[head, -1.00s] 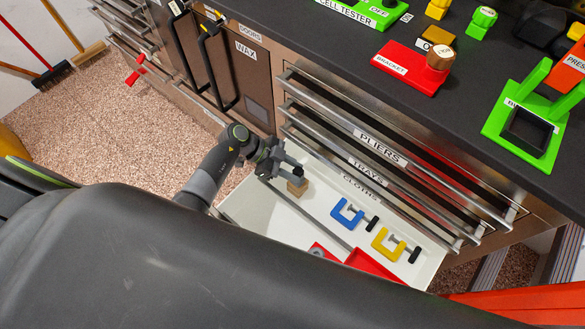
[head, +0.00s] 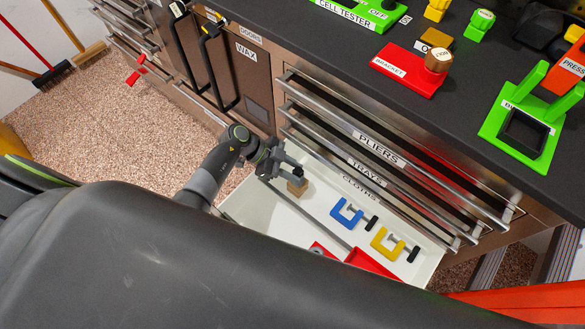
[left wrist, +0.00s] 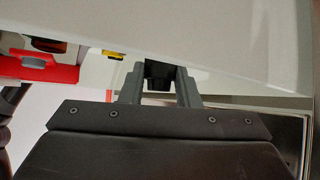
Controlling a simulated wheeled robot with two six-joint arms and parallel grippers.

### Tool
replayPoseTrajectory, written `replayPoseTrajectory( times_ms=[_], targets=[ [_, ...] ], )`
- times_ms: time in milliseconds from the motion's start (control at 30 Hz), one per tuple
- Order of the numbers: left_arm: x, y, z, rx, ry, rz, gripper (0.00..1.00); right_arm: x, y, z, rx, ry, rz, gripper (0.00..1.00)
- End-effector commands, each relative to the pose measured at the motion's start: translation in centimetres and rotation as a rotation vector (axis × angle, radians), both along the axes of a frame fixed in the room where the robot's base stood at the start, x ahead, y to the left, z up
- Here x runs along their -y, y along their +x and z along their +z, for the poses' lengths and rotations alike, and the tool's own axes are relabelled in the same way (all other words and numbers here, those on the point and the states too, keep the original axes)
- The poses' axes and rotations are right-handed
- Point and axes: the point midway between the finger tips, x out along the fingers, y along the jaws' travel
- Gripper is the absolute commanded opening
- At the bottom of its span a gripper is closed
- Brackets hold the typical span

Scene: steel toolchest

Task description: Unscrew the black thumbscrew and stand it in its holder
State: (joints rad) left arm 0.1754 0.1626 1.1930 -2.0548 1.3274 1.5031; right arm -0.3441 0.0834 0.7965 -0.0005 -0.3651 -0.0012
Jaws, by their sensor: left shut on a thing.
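My left gripper (head: 291,172) is down in the open white drawer (head: 253,208), close above a small tan-brown block (head: 297,188). In the left wrist view, its two grey fingers (left wrist: 158,87) are closed on a dark black piece (left wrist: 158,75), which I take for the black thumbscrew. Only part of this piece shows; its lower end and any thread are hidden. In the head view the fingers cover it, so I cannot tell whether it still touches the block. I cannot make out a separate holder for it. My right gripper is not in view.
A blue clamp (head: 345,214) and a yellow clamp (head: 385,246), each with a black-ended screw, lie in the drawer to the right. A red piece (head: 372,264) is nearer. Steel drawer handles (head: 370,170) stand just behind; the dark benchtop (head: 330,45) is above.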

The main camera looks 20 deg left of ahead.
Motion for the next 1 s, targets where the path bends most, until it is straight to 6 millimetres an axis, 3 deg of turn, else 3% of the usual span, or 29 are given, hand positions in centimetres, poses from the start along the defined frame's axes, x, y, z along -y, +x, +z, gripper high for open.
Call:
replayPoseTrajectory(
  times_ms=[467,1000],
  targets=[
    [0.0,0.0,0.0,-0.001,0.000,0.001,0.00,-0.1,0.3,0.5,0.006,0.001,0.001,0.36],
    [0.0,0.0,-1.2,0.000,-0.001,0.000,0.00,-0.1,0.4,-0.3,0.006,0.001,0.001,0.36]
  ],
)
